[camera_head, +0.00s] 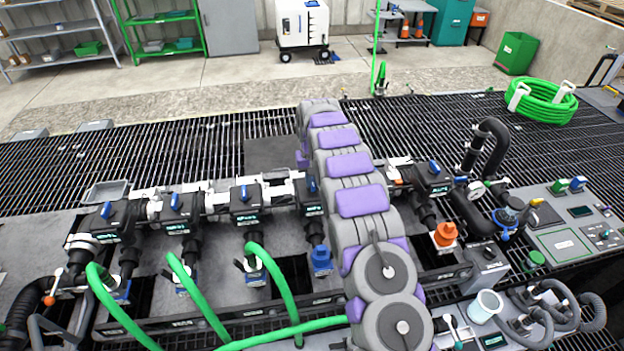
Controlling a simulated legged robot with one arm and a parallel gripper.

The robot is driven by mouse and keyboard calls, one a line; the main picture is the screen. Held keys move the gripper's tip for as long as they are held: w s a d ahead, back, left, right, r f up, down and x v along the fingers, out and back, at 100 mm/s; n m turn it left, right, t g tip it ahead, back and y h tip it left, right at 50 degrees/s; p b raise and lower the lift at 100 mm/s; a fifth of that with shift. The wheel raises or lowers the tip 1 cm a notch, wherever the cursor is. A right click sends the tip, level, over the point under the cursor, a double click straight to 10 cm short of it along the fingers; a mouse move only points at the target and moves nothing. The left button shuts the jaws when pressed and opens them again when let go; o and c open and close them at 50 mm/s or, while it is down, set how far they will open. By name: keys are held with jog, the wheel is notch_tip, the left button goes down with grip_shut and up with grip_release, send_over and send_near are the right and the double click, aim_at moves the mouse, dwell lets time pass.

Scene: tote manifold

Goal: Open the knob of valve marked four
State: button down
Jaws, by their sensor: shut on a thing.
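Several black valves with blue knobs stand in a row along a white manifold pipe (220,202). From the left they include a first valve (108,220), a second valve (178,213), a third valve (246,201) and a valve (312,196) right beside my arm. Another valve (434,181) is to the right of my arm. Their small labels are too small to read, so I cannot tell which is marked four. My grey and purple arm reaches away over the row. My gripper is hidden behind the arm, and so is anything it touches.
Green hoses (270,275) run in front of the left valves. An orange fitting (445,235) sits below the right valve. Black bent pipes (487,145) rise at the right. A coiled green hose (542,102) lies on the grating (440,118), which is mostly clear behind the manifold.

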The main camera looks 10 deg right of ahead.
jog(key=shift+r+n+p, duration=0.1)
jog(key=shift+n+p, duration=0.2)
jog(key=shift+p, duration=0.15)
jog(key=n+p, duration=0.2)
jog(key=p, duration=0.1)
jog(key=shift+r+n, duration=0.1)
jog(key=shift+n, duration=0.3)
jog(key=n+p, duration=0.3)
jog(key=n, duration=0.2)
jog(key=shift+p, duration=0.4)
jog(key=n+p, duration=0.2)
jog(key=n, duration=0.3)
jog(key=shift+p, duration=0.35)
jog(key=shift+w+n+p, duration=0.1)
jog(key=shift+n+p, duration=0.95)
jog(key=shift+n, duration=1.15)
jog(key=c, duration=1.1)
grip_release()
